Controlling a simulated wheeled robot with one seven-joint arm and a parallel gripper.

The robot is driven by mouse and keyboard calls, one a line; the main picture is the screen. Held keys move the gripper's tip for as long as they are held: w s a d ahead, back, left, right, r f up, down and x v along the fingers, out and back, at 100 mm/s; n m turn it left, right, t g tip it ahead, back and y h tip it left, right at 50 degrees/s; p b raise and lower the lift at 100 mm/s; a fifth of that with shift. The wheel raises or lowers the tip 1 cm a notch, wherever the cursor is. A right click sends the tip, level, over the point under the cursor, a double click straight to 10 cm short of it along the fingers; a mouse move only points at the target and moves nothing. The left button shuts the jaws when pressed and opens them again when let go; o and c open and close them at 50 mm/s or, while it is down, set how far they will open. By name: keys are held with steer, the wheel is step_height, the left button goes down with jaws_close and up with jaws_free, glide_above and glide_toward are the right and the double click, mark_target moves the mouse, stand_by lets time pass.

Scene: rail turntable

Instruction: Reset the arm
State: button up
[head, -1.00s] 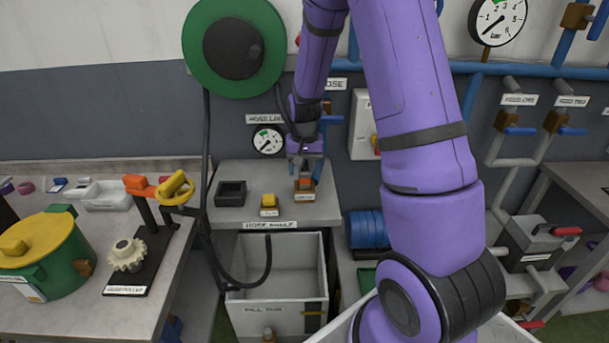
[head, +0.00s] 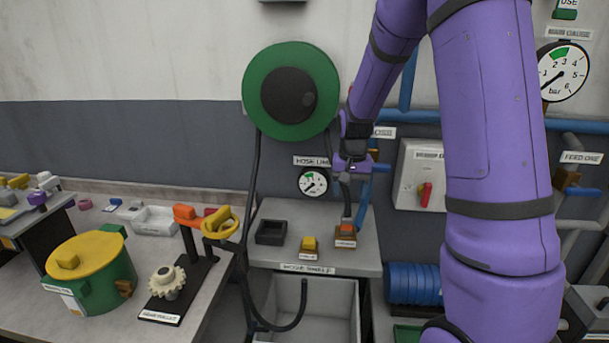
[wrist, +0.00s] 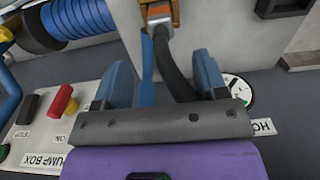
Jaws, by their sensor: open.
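My gripper (head: 352,165) is in front of the wall, above the hose shelf (head: 290,250) and right of the small gauge. In the wrist view my gripper (wrist: 163,78) has its two blue fingers spread apart. A black hose (wrist: 177,70) and a blue strip show in the gap between the fingers, and I cannot tell their depth. The hose end is at an orange-topped brown block (head: 345,235) on the shelf, which also shows in the wrist view (wrist: 160,14). The fingers are apart from this block.
A green hose reel (head: 290,92) is on the wall left of my arm. The pump box (head: 422,175) with its red switch is to the right. A yellow block (head: 309,247) and black tray (head: 271,232) are on the shelf. A yellow-lidded green pot (head: 95,270) stands on the left bench.

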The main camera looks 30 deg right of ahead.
steer(key=s+a+r+n+t, duration=0.2)
steer(key=s+a+r, duration=0.3)
steer(key=s+r, duration=0.35)
steer(key=s+a+r+n+t, duration=0.25)
steer(key=s+a+r, duration=0.25)
steer(key=s+r, duration=0.4)
steer(key=s+a+r+n, duration=0.2)
steer(key=s+a+r, duration=0.1)
steer(key=s, duration=0.5)
steer(key=shift+s+r+t, duration=0.15)
steer(key=shift+s+t, duration=0.2)
steer(key=c, duration=0.4)
steer(key=shift+w, duration=0.1)
steer(key=shift+c, duration=0.2)
steer(key=shift+w, duration=0.1)
